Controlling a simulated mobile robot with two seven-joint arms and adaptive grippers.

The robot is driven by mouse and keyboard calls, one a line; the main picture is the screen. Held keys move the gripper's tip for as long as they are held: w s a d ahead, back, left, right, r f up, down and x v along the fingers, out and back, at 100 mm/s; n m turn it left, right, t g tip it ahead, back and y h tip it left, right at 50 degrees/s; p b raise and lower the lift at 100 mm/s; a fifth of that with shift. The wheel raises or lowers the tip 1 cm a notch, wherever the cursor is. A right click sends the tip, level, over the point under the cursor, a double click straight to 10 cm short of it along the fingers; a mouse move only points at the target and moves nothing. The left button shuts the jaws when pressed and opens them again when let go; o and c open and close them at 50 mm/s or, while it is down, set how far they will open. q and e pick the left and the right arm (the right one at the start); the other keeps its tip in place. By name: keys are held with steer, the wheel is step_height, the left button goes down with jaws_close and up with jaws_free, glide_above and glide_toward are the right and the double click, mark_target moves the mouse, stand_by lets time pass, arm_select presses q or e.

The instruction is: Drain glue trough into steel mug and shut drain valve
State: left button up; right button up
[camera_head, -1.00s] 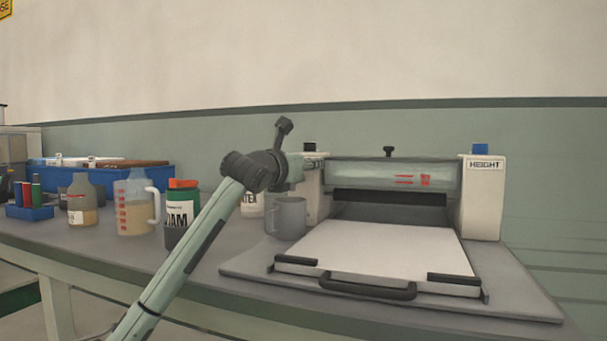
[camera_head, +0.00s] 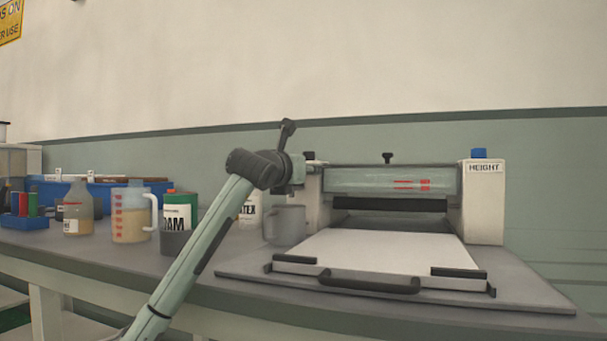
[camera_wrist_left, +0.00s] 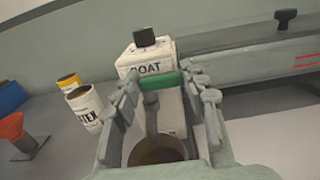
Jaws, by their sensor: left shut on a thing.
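The glue trough (camera_head: 375,180) is the clear, long box with red marks across the top of the coating machine; it also shows in the left wrist view (camera_wrist_left: 265,65). The grey steel mug (camera_head: 288,226) stands upright below the trough's left end. In the left wrist view the mug's round opening (camera_wrist_left: 158,152) shows a brownish inside, below the fingers. My left gripper (camera_head: 300,170) is at the trough's left end, above the mug. In the left wrist view its fingers are shut on the green drain valve handle (camera_wrist_left: 161,81). My right gripper is not in view.
Left of the mug stand a latex can (camera_head: 250,210), a foam container (camera_head: 178,215), a measuring jug (camera_head: 130,218) and a bottle (camera_head: 78,210). The white plate (camera_head: 385,255) lies in front of the machine. The wall is close behind.

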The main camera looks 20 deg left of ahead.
arm_select(q)
steer(key=shift+f, duration=0.15)
steer(key=o, duration=1.2)
steer(key=shift+s, duration=0.1)
steer(key=shift+c, duration=0.2)
steer(key=s, duration=1.2)
steer(key=shift+a, duration=0.15)
